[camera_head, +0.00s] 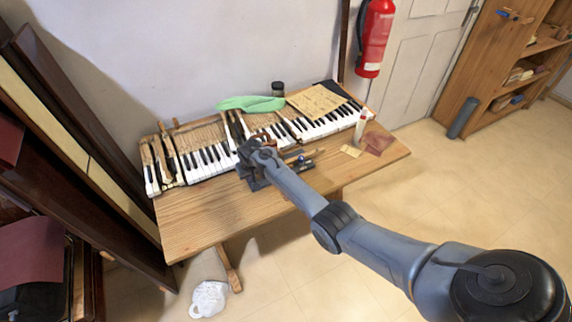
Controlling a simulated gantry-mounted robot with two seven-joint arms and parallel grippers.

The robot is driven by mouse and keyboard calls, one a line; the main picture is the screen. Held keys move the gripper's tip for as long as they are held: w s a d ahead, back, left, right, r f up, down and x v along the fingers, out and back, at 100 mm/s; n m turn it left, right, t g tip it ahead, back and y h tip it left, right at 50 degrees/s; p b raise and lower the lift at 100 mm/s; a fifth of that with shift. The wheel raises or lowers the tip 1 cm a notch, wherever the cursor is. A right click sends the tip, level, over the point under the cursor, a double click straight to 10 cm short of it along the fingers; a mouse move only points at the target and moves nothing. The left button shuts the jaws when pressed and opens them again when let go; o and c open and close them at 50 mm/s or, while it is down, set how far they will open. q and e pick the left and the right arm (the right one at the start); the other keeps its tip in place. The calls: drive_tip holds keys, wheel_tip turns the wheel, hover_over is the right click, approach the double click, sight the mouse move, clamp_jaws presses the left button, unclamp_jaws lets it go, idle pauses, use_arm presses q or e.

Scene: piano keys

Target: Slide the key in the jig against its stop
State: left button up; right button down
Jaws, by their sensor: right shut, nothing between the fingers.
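My right arm reaches in from the lower right. Its gripper (249,150) is shut and empty, low over the wooden bench at the front edge of the piano keyboard (202,160). A dark jig (257,184) sits on the bench under and beside my right wrist, mostly hidden by the arm. A light wooden piece, perhaps the key in the jig (314,154), shows just right of the arm. I cannot tell whether it touches a stop. My left gripper is out of view.
The bench (190,228) is clear at its front left. A green cloth (250,103), a dark jar (277,88) and a paper sheet (316,102) lie behind or on the keyboard. A white bottle (361,124) and sandpaper pieces (378,143) are at the right.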

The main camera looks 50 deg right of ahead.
drive_tip(key=shift+s+d, duration=0.15)
drive_tip(key=shift+d, duration=0.1)
idle(0.4)
drive_tip(key=shift+a, duration=0.2)
idle(0.4)
drive_tip(key=shift+w+a+p, duration=0.25)
drive_tip(key=shift+a+p, duration=0.05)
drive_tip(key=shift+p, duration=0.05)
wheel_tip(320, 180, up, 3)
drive_tip(key=p, duration=0.3)
drive_tip(key=shift+r, duration=0.15)
wheel_tip(320, 180, up, 4)
drive_tip(key=p, duration=0.4)
drive_tip(key=shift+f, duration=0.2)
